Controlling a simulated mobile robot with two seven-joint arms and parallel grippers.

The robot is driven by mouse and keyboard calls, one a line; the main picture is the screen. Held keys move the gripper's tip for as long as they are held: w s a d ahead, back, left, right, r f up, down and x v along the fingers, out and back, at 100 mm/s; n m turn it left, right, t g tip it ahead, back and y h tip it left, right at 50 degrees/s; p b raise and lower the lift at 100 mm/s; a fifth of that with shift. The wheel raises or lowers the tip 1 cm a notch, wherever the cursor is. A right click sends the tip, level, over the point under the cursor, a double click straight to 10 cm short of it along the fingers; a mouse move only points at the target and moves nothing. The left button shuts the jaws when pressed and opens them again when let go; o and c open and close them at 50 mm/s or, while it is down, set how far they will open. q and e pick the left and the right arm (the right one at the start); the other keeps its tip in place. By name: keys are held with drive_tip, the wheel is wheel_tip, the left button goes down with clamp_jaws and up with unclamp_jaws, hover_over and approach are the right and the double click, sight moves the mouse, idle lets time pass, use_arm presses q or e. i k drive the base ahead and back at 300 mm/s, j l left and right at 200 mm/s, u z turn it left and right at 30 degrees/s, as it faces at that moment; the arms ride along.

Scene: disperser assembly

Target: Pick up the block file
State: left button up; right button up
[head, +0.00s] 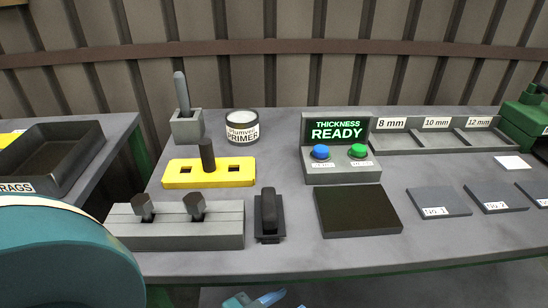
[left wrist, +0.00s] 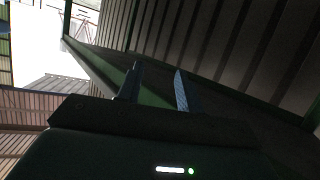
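A dark block with a rounded grip (head: 268,208), which looks like the block file, lies in a thin black holder at the front middle of the bench in the head view. My left gripper shows in the left wrist view (left wrist: 155,88) with its two blue fingers apart and nothing between them. Blue fingertips (head: 255,300) show at the bottom edge of the head view, in front of the bench and below the block. They look like my left gripper's, but the arm behind them is out of frame. My right gripper is not clearly seen.
A grey block with two dark knobs (head: 175,226) stands just left of the file, and a dark square plate (head: 357,210) lies to its right. A yellow holder (head: 208,173), a primer tin (head: 242,126) and a control box (head: 341,150) stand behind. The bench front edge is clear.

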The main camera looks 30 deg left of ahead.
sight(269, 219)
drive_tip(key=u, duration=1.05)
